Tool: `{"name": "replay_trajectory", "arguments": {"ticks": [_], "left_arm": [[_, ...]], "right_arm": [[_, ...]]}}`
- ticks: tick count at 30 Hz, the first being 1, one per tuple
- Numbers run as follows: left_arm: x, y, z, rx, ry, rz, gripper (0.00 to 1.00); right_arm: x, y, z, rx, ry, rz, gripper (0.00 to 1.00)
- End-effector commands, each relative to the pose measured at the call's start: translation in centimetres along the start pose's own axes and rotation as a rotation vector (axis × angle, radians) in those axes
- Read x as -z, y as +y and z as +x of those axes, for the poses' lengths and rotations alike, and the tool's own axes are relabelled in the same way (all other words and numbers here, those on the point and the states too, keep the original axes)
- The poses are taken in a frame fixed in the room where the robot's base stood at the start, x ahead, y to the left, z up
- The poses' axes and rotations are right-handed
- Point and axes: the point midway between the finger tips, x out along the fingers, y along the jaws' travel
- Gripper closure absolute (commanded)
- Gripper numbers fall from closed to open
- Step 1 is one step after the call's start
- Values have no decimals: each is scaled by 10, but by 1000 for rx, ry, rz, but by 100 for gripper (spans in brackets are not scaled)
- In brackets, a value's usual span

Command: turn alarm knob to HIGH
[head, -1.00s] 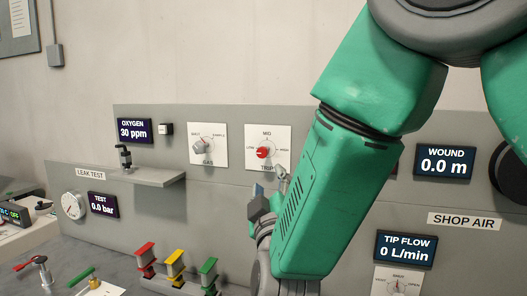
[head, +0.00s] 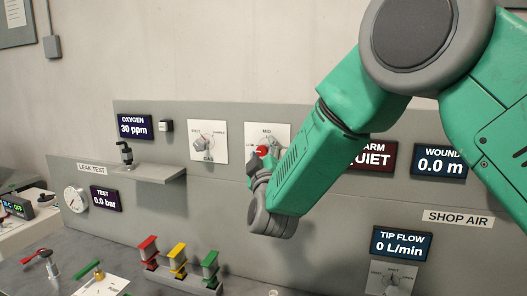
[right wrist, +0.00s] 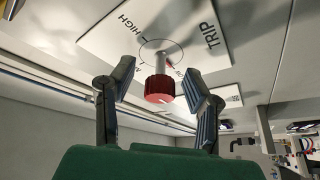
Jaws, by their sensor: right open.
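The red alarm knob (head: 262,150) sits on the white TRIP plate (head: 281,132) on the grey panel; my right arm partly hides both in the head view. In the right wrist view the knob (right wrist: 160,88) stands out on a pale shaft from the plate (right wrist: 95,38), with HIGH and TRIP legible. My right gripper (right wrist: 158,82) is open, one finger on each side of the knob, with visible gaps. In the head view it (head: 259,165) is just below the knob, its fingers mostly hidden. My left gripper is not in view.
The GAS selector (head: 206,142) is left of the TRIP plate. The ALARM display (head: 375,157) reads QUIET, partly covered by my arm. A shelf (head: 150,174) juts out at left. Red, yellow and green levers (head: 178,262) stand below on the bench.

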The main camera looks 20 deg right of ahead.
Motion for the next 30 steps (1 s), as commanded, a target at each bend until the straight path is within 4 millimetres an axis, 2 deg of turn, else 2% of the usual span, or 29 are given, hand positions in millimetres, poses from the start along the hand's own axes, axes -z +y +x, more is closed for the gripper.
{"name": "replay_trajectory", "arguments": {"ticks": [1, 3, 5, 17, 23, 30], "left_arm": [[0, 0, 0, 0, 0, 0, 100], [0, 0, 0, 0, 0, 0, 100], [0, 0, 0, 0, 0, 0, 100], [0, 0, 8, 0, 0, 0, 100], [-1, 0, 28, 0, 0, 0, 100], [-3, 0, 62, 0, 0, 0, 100]], "right_arm": [[0, 0, 0, 0, 1, 0, 57], [1, 0, -1, 0, 1, 0, 82], [2, 0, -1, 0, 2, -1, 100], [1, -2, -2, -13, 7, 32, 100], [0, -4, -3, -60, 15, 126, 100], [-1, -6, -4, -150, 27, 312, 100]]}}
